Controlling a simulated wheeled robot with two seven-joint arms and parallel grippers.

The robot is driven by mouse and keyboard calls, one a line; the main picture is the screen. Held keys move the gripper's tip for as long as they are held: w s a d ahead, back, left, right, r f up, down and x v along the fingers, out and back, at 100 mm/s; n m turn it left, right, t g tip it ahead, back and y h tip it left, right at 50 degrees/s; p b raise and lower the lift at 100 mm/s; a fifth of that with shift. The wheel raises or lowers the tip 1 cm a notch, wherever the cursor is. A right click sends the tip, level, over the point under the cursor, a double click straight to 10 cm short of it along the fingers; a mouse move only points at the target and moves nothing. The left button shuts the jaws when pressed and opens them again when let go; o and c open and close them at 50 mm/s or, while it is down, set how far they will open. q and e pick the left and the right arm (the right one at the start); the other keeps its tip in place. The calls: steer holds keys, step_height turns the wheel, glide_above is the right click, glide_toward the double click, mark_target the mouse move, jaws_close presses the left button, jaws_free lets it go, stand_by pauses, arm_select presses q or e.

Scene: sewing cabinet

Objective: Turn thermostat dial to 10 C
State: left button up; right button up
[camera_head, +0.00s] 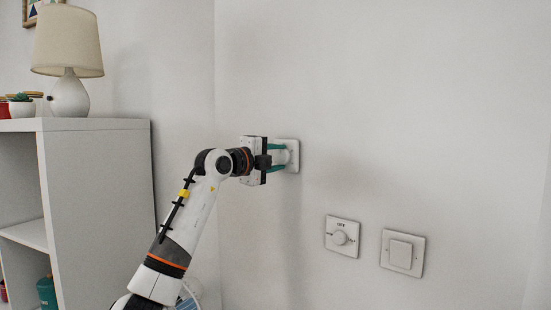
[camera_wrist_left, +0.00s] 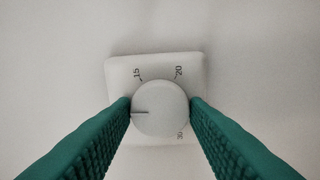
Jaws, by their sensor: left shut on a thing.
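The thermostat (camera_head: 294,153) is a white square plate on the wall, partly covered by my left gripper (camera_head: 281,158) in the head view. In the left wrist view its plate (camera_wrist_left: 152,66) shows the marks 15 at upper left, 20 at upper right and 30 at lower right. The round white dial (camera_wrist_left: 160,108) sits between the green fingers of my left gripper, which are shut on its two sides. The dark pointer line on the dial points left, below the 15 mark, toward the left finger. Any mark there is hidden by that finger. My right gripper is not in view.
A white shelf unit (camera_head: 100,190) with a lamp (camera_head: 68,60) stands at the left. The wall around the thermostat is clear.

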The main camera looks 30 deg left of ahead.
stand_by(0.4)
arm_select(q)
steer(key=o, duration=1)
steer(key=shift+s, duration=0.1)
steer(key=shift+s+a+b, duration=0.3)
steer(key=shift+s+b, duration=0.3)
steer(key=shift+s, duration=1.35)
steer(key=shift+s+a+b, duration=0.35)
steer(key=shift+s+b, duration=0.25)
steer(key=shift+s, duration=1.35)
steer(key=shift+s+a+b, duration=0.3)
steer(key=shift+s+b, duration=0.3)
steer(key=shift+s, duration=1.35)
